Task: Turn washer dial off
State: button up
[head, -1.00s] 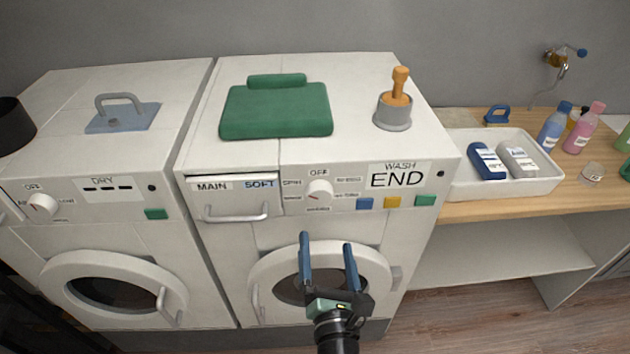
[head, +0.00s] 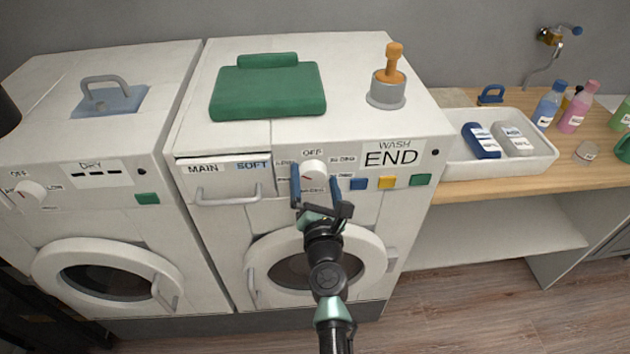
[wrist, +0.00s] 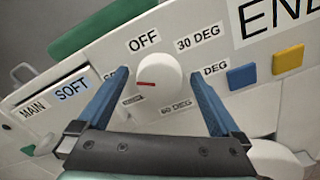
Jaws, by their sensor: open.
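The washer (head: 350,119) is the right-hand white machine, with a sign reading WASH END. Its round white dial (head: 314,173) sits on the front panel right of the MAIN and SOFT drawer. In the wrist view the dial (wrist: 158,74) has a red mark pointing left, away from the OFF label (wrist: 143,39) above it. SPIN, 30 DEG and 60 DEG labels surround it; some are partly hidden by my fingers. My gripper (head: 315,184) is open, with one blue finger on each side of the dial. In the wrist view a gap shows between each finger and the dial.
The dryer (head: 100,130) with its own dial (head: 31,191) stands to the left. Blue (head: 358,184), yellow (head: 387,182) and green (head: 420,180) buttons lie right of the washer dial. The detergent drawer handle (head: 228,197) sticks out to the left.

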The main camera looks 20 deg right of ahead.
jog(key=shift+w, duration=0.25)
jog(key=c, duration=1.3)
jog(key=shift+n, duration=0.3)
